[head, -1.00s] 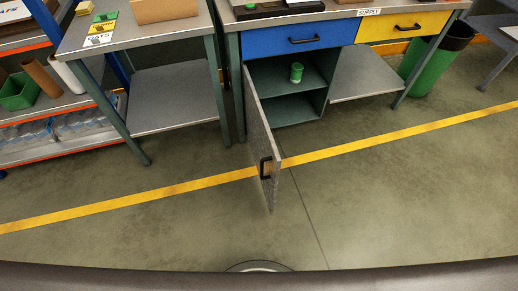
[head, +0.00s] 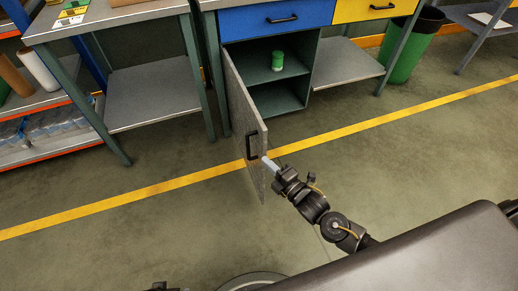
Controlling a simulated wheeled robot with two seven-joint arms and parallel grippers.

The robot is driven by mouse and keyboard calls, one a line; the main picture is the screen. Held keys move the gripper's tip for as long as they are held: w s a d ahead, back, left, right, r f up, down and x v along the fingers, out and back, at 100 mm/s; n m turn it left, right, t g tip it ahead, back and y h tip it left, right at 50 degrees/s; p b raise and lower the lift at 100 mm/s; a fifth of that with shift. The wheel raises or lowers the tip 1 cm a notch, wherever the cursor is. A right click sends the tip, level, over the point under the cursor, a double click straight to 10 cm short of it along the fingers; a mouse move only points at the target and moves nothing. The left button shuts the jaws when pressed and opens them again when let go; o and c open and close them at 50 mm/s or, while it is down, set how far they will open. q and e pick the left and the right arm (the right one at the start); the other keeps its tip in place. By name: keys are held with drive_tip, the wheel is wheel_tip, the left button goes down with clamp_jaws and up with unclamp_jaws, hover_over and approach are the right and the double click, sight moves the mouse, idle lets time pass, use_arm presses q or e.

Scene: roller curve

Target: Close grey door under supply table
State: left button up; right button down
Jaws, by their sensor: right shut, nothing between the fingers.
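The grey door (head: 240,120) under the supply table stands wide open, swung out toward me from its left side. Its black handle (head: 252,146) is on the door's face near the free edge. The cabinet behind it is open, with a green container (head: 278,61) on its upper shelf. My right gripper (head: 268,164) is shut and empty, its light fingertips at the door's free edge, just right of the handle. I cannot tell whether they touch the door.
The supply table has a blue drawer (head: 275,20) and a yellow drawer (head: 370,8). A green bin (head: 411,52) stands at its right. Another table (head: 152,97) with a lower shelf is at left. The floor around the yellow line (head: 400,113) is clear.

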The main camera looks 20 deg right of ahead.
sight(263, 142)
drive_tip(key=d+x, duration=0.1)
drive_tip(key=x, duration=0.9)
use_arm(q)
drive_tip(key=shift+w+r, duration=0.2)
drive_tip(key=shift+r, duration=0.2)
use_arm(e)
drive_tip(key=shift+w+d, duration=0.1)
drive_tip(key=shift+d, duration=1.7)
